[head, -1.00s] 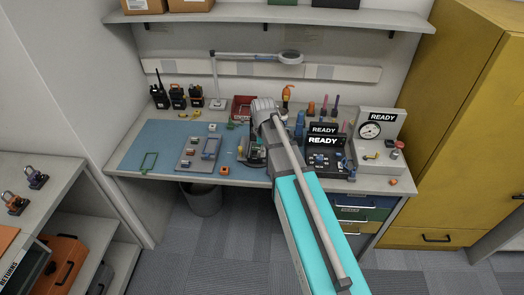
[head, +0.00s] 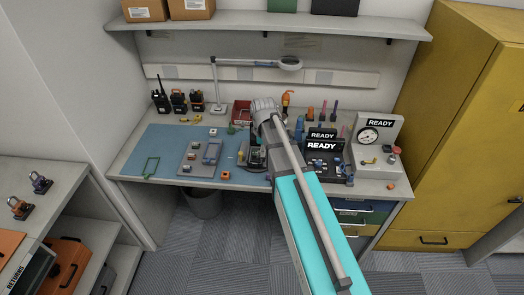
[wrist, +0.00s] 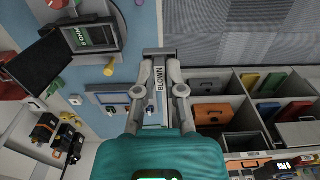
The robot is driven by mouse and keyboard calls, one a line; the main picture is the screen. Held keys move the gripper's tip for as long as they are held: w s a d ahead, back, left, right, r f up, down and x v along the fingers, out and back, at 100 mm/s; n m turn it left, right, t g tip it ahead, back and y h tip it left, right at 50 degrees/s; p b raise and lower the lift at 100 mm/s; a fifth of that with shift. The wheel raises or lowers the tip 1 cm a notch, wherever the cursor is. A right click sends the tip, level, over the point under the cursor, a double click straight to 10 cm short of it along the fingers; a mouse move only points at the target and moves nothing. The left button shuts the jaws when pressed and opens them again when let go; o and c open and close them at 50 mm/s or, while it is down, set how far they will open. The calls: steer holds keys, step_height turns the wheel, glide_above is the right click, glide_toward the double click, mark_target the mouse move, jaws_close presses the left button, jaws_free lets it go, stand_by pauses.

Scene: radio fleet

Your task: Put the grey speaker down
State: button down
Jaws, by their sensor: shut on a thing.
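My gripper (wrist: 159,60) is shut on a small grey piece, the grey speaker (wrist: 154,53), at its fingertips in the wrist view. Little of the speaker shows. A white label reading "BLOWN" (wrist: 160,78) shows between the fingers; I cannot tell what it is fixed to. The gripper hangs over the front part of the bench, close to its edge. In the head view my own arm and wrist hide most of the gripper and the speaker. The blue mat (head: 150,147) lies left of the gripper, with a grey fixture tray (head: 190,168) on it.
A black unit with "READY" signs (head: 322,146) stands right of my arm, then a gauge station (head: 388,125). Radios (head: 178,100), a lamp (head: 218,104) and a red bin (head: 241,112) stand behind. A waste bin (head: 204,203) is below. The mat's left part is mostly clear.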

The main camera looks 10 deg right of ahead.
steer(key=shift+r, duration=0.4)
steer(key=shift+s+r+p, duration=0.1)
steer(key=shift+r+p, duration=1.5)
steer(key=shift+p, duration=0.2)
steer(key=shift+w, duration=0.2)
